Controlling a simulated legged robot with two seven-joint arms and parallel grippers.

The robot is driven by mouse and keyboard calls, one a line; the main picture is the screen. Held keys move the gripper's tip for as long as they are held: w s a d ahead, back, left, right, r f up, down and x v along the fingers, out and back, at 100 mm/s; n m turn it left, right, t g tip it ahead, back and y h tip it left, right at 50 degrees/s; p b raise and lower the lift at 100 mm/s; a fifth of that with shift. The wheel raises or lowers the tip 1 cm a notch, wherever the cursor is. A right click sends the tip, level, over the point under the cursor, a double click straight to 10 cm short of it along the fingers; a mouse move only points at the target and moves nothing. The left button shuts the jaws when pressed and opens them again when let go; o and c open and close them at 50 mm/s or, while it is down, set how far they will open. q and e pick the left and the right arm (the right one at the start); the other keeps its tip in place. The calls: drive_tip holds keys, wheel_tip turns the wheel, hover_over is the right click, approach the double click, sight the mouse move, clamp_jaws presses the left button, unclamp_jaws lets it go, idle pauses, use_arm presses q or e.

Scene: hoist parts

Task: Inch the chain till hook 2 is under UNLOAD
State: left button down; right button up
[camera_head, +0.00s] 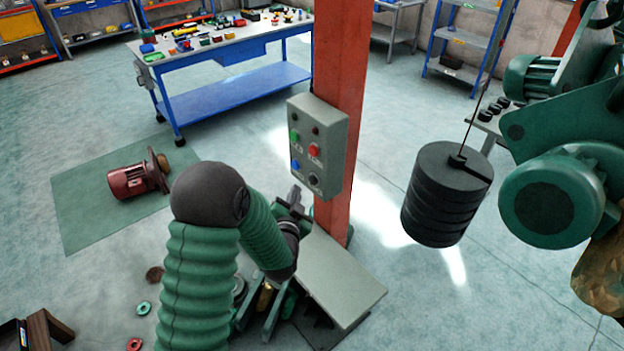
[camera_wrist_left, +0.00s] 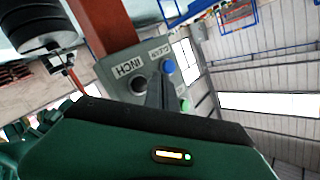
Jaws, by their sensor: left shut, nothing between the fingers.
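The grey control box (camera_head: 318,145) is fixed to the red post. It carries a green button (camera_head: 294,135), a red button (camera_head: 314,149), a blue button (camera_head: 295,165) and a black button (camera_head: 314,178). In the left wrist view the black button (camera_wrist_left: 138,84) sits beside the label INCH, and the blue button (camera_wrist_left: 168,66) is near it. My left gripper (camera_head: 295,196) is shut and empty just below the box's lower edge; its fingers (camera_wrist_left: 158,82) appear between these two buttons. Contact cannot be told. No numbered hook or UNLOAD sign is seen. My right gripper is out of view.
Stacked black weights (camera_head: 445,200) hang from a cable right of the post. Green hoist machinery (camera_head: 555,195) fills the right side. A red motor (camera_head: 130,180) lies on a green mat (camera_head: 85,205). A blue workbench (camera_head: 240,85) stands behind; small rings lie on the floor.

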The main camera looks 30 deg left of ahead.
sight(313, 180)
use_arm(q)
drive_tip(key=shift+w+d, duration=0.25)
drive_tip(key=shift+w, duration=0.3)
drive_tip(key=shift+w+d, duration=0.2)
drive_tip(key=shift+w, duration=0.35)
drive_tip(key=shift+w, duration=0.1)
idle(1.1)
drive_tip(key=shift+w+d+r, duration=0.15)
drive_tip(key=shift+w, duration=0.1)
